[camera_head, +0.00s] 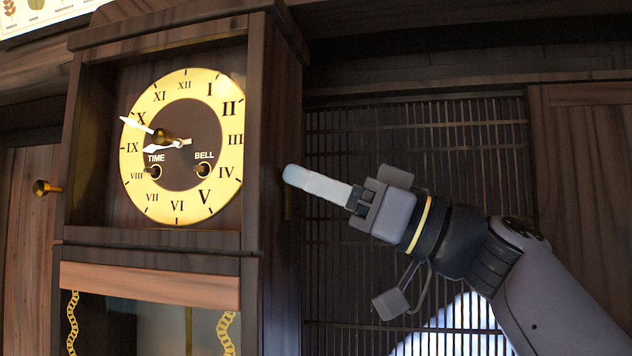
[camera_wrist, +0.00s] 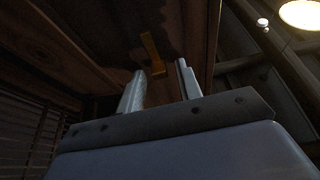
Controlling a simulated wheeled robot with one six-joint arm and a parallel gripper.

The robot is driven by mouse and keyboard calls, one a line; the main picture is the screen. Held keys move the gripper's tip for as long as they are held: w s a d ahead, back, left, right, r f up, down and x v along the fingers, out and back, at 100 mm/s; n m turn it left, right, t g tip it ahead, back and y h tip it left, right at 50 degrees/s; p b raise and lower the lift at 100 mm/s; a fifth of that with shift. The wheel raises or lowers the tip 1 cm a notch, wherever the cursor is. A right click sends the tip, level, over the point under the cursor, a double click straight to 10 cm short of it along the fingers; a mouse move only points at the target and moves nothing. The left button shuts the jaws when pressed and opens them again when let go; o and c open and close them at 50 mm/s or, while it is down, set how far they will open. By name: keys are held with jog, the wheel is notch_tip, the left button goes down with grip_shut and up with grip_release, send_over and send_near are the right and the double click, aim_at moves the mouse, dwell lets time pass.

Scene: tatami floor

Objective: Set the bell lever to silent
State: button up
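A tall dark wooden clock (camera_head: 281,120) has a gold dial (camera_head: 228,150) with Roman numerals and two keyholes marked TIME and BELL. A narrow brass piece (camera_head: 288,206), which looks like the bell lever, is on the clock's right side, dim and partly hidden by my fingers in the head view. In the wrist view the brass lever (camera_wrist: 150,48) shows as a strip with a bent lower end, beyond the gap between my fingertips. My gripper (camera_head: 293,176) is open and empty, close to that side. It also shows in the wrist view (camera_wrist: 160,68). No setting marks are readable.
A dark lattice screen (camera_head: 440,130) stands behind my arm on the right. A brass knob (camera_head: 42,188) sticks out left of the clock. A glazed lower case with chains (camera_head: 150,330) is below the dial. A round lamp (camera_wrist: 300,13) glows in the wrist view.

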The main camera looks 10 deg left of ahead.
grip_shut()
jog(key=shift+f+n+b, duration=0.15)
jog(key=shift+n+b, duration=0.15)
jog(key=shift+b, duration=0.15)
jog(key=n+g+b, duration=0.1)
jog(key=n, duration=0.1)
jog(key=s+n+g+b, duration=0.1)
jog(key=n+b, duration=0.1)
jog(key=n, duration=0.1)
jog(key=n+g+b, duration=0.2)
jog(key=shift+s+f+n+h, duration=0.2)
jog(key=shift+s+n+h, duration=0.1)
jog(key=shift+n+h, duration=0.1)
jog(key=shift+s+f+n+g+h+b, duration=0.1)
jog(key=shift+s+n+g+h+b, duration=0.2)
jog(key=shift+n, duration=0.4)
jog(key=shift+n+g+h+b, duration=0.1)
jog(key=shift+n+g+b, duration=0.25)
jog(key=shift+n, duration=0.35)
jog(key=shift+o, duration=0.7)
grip_release()
